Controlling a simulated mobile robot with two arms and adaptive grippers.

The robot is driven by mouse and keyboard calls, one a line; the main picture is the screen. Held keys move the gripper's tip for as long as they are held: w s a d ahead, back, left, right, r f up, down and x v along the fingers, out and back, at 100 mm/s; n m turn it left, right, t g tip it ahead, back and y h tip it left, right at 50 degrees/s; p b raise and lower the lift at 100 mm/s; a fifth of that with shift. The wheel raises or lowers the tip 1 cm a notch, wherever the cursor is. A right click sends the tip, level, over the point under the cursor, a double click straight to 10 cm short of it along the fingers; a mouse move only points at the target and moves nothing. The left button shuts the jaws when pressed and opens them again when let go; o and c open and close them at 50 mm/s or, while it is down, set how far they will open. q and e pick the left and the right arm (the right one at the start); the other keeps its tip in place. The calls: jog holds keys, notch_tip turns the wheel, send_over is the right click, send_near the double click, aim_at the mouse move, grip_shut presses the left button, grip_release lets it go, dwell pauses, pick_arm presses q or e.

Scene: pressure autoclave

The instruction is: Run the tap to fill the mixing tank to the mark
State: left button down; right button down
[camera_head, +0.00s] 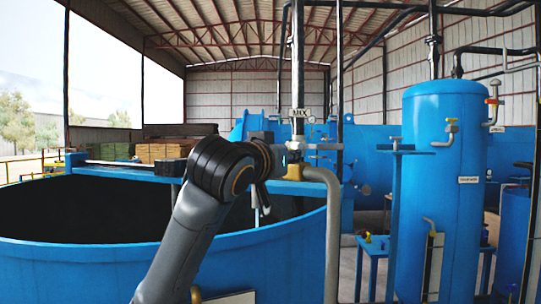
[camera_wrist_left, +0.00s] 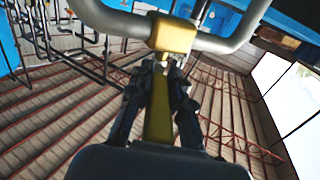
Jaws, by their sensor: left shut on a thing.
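The mixing tank (camera_head: 270,262) is the large blue open tank at the left and front of the head view. Its inside is dark, and I cannot make out a liquid level or the mark. The tap has a yellow body (camera_head: 293,171) on a grey bent pipe (camera_head: 331,215) at the tank's right side. The yellow tap body also shows at the top of the left wrist view (camera_wrist_left: 174,35). My left gripper (camera_wrist_left: 160,85) is shut on the yellow tap handle (camera_wrist_left: 158,112), with one finger on each side. The right gripper is out of view.
A label reading MIX (camera_head: 299,113) hangs on the vertical pipe above the tap. A tall blue cylinder vessel (camera_head: 440,215) stands at the right, with a small blue table (camera_head: 374,243) beside it. Wooden stacks (camera_head: 165,151) lie behind the tank.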

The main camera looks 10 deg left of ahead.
pick_arm(q)
jog(key=shift+d+n+y, duration=0.35)
jog(key=shift+n+y, duration=0.25)
jog(key=shift+y, duration=0.35)
jog(key=shift+d+n+y, duration=0.3)
jog(key=shift+n+y, duration=0.3)
jog(key=shift+y, duration=0.35)
jog(key=c, duration=1.2)
grip_release()
jog(key=s, duration=1.2)
jog(key=shift+d, duration=0.2)
